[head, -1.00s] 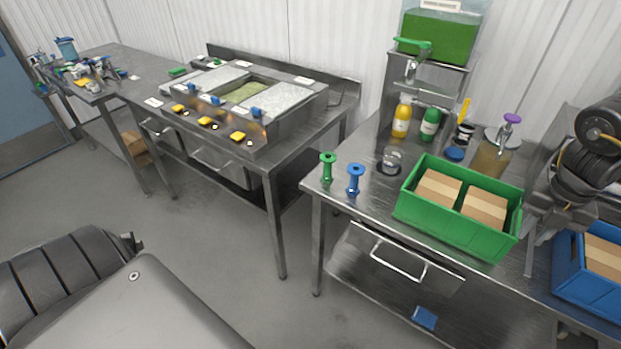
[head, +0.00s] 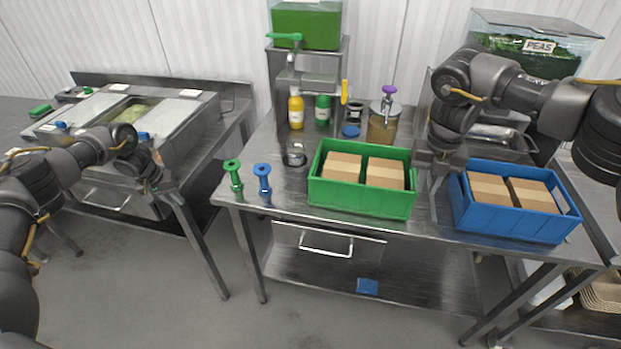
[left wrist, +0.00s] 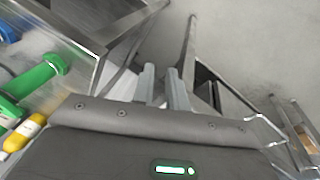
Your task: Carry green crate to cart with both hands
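My left gripper (head: 152,172) is in the air well to the left of the crate, near the gap between the two steel tables. In the left wrist view its two grey fingers (left wrist: 163,88) are a little apart with nothing between them. My right gripper (head: 438,168) is by the crate's right end, between it and the blue crate; whether it touches is unclear, and its fingers are hard to make out. I cannot identify a cart in view.
The blue crate (head: 508,217) with two boxes stands right of the green one. A green spool (head: 234,177), a blue spool (head: 263,181), bottles (head: 296,110) and a purple-topped dispenser (head: 385,118) stand around. Floor in front (head: 200,320) is clear.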

